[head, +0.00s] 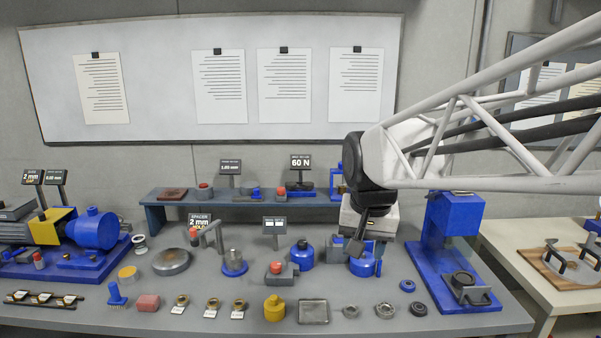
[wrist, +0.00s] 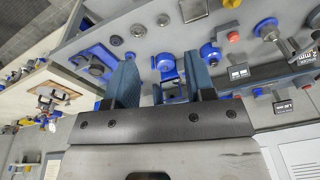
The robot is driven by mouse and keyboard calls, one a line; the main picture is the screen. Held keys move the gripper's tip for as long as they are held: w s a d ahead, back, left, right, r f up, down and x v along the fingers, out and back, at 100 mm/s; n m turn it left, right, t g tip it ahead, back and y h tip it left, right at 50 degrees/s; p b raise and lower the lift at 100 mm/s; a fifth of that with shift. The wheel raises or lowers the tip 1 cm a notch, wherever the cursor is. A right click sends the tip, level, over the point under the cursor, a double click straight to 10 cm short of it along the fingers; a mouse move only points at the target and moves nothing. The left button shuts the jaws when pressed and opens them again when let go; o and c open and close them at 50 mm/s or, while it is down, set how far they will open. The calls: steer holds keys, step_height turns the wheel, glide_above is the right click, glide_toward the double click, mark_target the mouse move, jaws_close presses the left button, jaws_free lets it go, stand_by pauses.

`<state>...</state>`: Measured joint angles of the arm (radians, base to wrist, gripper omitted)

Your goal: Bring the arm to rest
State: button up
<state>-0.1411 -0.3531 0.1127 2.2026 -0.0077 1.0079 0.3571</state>
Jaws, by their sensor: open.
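My arm (head: 480,130) reaches in from the right of the head view, with its wrist over the right part of the grey workbench (head: 230,318). My gripper (head: 356,246) hangs at its end, in front of a blue round-bodied device (head: 362,267) that it partly hides. In the wrist view my gripper (wrist: 158,62) shows two blue-grey fingers spread apart with nothing held. Blue parts on the bench show beyond the gap between them. Whether the fingertips touch anything cannot be told.
A blue press-like stand (head: 452,230) rises just right of my gripper. A raised shelf (head: 240,200) with small devices and displays runs behind. A blue pump-like machine (head: 93,230) stands left. Rings and small parts line the bench front. A side table (head: 545,275) is at right.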

steer(key=s+d+f+n, duration=0.1)
steer(key=s+d+f, duration=0.2)
steer(key=s, duration=0.5)
steer(key=s+d+f+n, duration=0.1)
steer(key=s+d+f, duration=0.3)
steer(key=s, duration=0.5)
steer(key=shift+s+f+t, duration=0.2)
steer(key=shift+s+t, duration=0.1)
